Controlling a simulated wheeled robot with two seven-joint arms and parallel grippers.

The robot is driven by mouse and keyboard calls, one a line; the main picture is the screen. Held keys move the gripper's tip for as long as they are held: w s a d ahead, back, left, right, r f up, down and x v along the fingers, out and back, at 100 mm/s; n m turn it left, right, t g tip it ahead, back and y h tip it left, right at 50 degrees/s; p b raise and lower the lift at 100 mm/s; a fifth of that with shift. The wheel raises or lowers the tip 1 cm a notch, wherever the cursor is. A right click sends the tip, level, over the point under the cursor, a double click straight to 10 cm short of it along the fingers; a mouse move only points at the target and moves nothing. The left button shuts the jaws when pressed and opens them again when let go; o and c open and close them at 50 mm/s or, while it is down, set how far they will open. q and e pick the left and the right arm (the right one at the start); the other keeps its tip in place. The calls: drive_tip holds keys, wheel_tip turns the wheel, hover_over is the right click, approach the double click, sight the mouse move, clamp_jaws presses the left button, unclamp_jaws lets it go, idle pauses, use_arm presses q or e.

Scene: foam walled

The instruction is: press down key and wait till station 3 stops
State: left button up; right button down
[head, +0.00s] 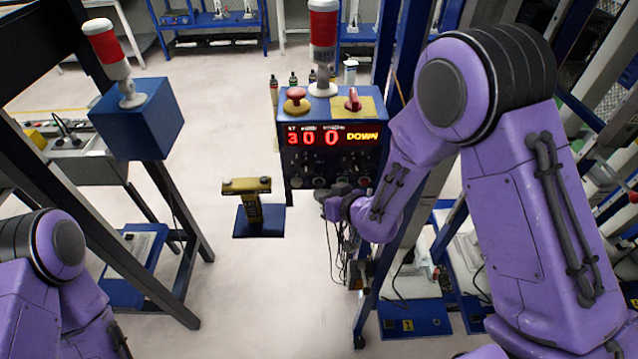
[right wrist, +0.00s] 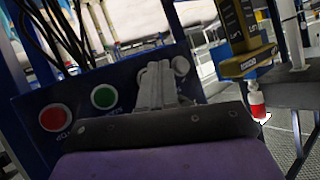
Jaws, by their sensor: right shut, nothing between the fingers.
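The control box (head: 290,158) stands in the middle of the head view. Its lit display (head: 333,138) reads 3, 0, 0 in red and DOWN in yellow. A row of small keys runs along the lower front of the box, too small to read. My right gripper (head: 335,204) is shut and empty at the box's lower right front. In the right wrist view its fingers (right wrist: 158,85) are against or just before the blue panel (right wrist: 85,85). A red button (right wrist: 54,117) and a green button (right wrist: 104,96) show to their left, and a pale knob (right wrist: 181,65) to their right. Contact cannot be told.
A red mushroom button (head: 296,95) and a red switch (head: 353,98) sit on the box's top, with a red-white beacon (head: 323,30) behind. A yellow-topped stand (head: 247,190) is left of the box. Another blue box (head: 137,118) stands farther left.

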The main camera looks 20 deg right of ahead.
drive_tip(key=s, duration=0.2)
drive_tip(key=s+a, duration=0.1)
drive_tip(key=s, duration=0.1)
drive_tip(key=shift+s+a, duration=0.2)
drive_tip(key=shift+s, duration=0.2)
idle(0.8)
